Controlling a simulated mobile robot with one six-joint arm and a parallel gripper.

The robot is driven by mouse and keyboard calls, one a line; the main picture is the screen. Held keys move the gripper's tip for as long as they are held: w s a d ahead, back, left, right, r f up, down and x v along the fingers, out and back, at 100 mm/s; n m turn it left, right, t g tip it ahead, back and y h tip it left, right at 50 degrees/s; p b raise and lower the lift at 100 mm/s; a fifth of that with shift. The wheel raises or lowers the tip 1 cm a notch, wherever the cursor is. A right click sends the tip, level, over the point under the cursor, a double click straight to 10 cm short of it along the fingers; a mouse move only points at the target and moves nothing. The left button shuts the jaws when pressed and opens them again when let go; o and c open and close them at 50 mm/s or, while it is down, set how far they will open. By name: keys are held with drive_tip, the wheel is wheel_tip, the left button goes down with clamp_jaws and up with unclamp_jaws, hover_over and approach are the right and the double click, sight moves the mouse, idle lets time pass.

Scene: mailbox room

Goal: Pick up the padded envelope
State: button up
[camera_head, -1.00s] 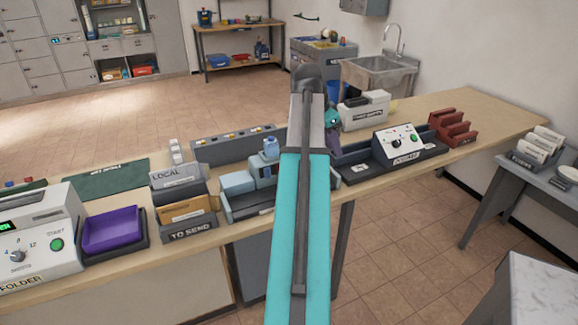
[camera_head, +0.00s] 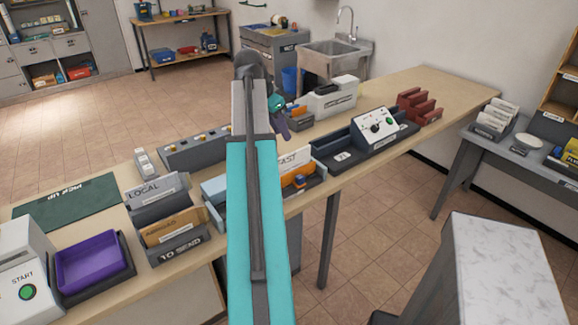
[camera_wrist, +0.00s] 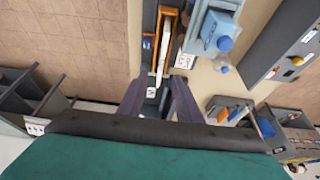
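I cannot pick out the padded envelope with certainty. A tan, envelope-like piece marked ABROAD (camera_head: 172,229) stands upright in the dark TO SEND holder (camera_head: 181,248) on the bench. A white piece marked FAST (camera_head: 291,160) stands in the middle, partly behind my arm, with an orange item (camera_head: 299,180) by it. My gripper (camera_head: 283,124) is past the far end of my teal arm, above the bench and small in the head view. In the wrist view my gripper (camera_wrist: 158,84) has two dark purple fingers apart, with nothing clearly held. An orange-edged holder (camera_wrist: 165,35) shows beyond them.
A purple tray (camera_head: 90,262) and green mat (camera_head: 66,203) are at the left of the bench. A grey machine with dials (camera_head: 378,127) and red racks (camera_head: 418,107) are at the right. A marble-topped stand (camera_head: 505,270) is front right. Floor (camera_head: 390,230) is clear between.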

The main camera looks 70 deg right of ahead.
drive_tip(key=shift+f, duration=0.1)
drive_tip(key=p, duration=0.2)
hover_over(292, 157)
drive_tip(key=w+a, duration=0.1)
drive_tip(key=a, duration=0.1)
drive_tip(key=shift+d+f, duration=0.15)
drive_tip(key=shift+f, duration=1.5)
drive_tip(key=shift+d+f, duration=0.1)
drive_tip(key=shift+f, duration=1.5)
drive_tip(key=shift+d+f, duration=0.25)
drive_tip(key=shift+f, duration=0.4)
drive_tip(key=shift+p+x, duration=0.75)
drive_tip(key=shift+x, duration=0.65)
drive_tip(key=shift+w+x, duration=0.25)
drive_tip(key=shift+x, duration=0.9)
drive_tip(key=shift+s+d+f, duration=0.1)
drive_tip(key=shift+d, duration=0.05)
drive_tip(key=shift+f, duration=0.2)
drive_tip(key=shift+c, duration=0.2)
